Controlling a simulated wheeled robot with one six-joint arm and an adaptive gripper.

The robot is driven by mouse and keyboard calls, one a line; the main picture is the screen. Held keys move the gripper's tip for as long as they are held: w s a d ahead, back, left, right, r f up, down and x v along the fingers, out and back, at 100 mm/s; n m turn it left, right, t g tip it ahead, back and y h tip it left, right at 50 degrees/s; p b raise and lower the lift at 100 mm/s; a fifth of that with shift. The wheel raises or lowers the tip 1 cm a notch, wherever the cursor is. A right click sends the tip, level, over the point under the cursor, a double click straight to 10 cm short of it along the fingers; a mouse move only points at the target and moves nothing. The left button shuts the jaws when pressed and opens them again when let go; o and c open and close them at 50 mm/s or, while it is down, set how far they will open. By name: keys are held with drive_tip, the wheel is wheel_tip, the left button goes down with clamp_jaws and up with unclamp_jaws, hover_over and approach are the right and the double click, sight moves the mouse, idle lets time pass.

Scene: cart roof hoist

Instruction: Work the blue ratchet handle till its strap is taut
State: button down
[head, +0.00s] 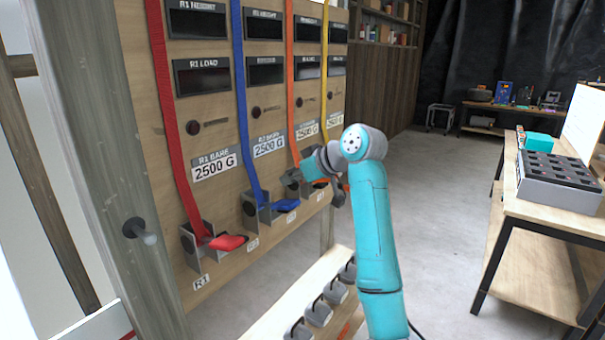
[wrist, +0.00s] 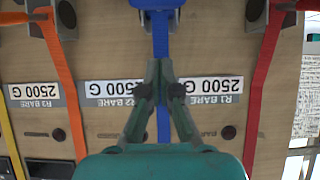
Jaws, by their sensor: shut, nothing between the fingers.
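The blue ratchet handle (head: 285,205) sticks out from the R2 ratchet bracket (head: 262,213) low on the wooden panel. In the wrist view only a part of the blue ratchet (wrist: 158,3) shows, at the top edge. The blue strap (head: 241,95) runs down the panel into this bracket; it also shows in the wrist view (wrist: 160,38). My gripper (wrist: 158,68) is shut and empty, with its fingertips in front of the blue strap and apart from the ratchet in the picture. In the head view my arm hides part of the gripper.
The red strap (head: 172,100) and red handle (head: 228,242) are left of the blue one. The orange strap (head: 289,80) and yellow strap (head: 324,60) are to the right. Grey weights (head: 318,312) stand on a low bench below. A workbench (head: 545,235) stands right; floor between is clear.

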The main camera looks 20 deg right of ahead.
sight(290, 202)
drive_tip(key=shift+x, duration=0.95)
drive_tip(key=shift+s+d+f, duration=0.2)
drive_tip(key=shift+f, duration=0.4)
drive_tip(key=shift+s+d+f, duration=0.15)
drive_tip(key=shift+s+f, duration=0.1)
drive_tip(key=shift+f, duration=0.35)
drive_tip(key=shift+s+f, duration=0.2)
drive_tip(key=shift+f, duration=0.45)
drive_tip(key=shift+d, duration=0.1)
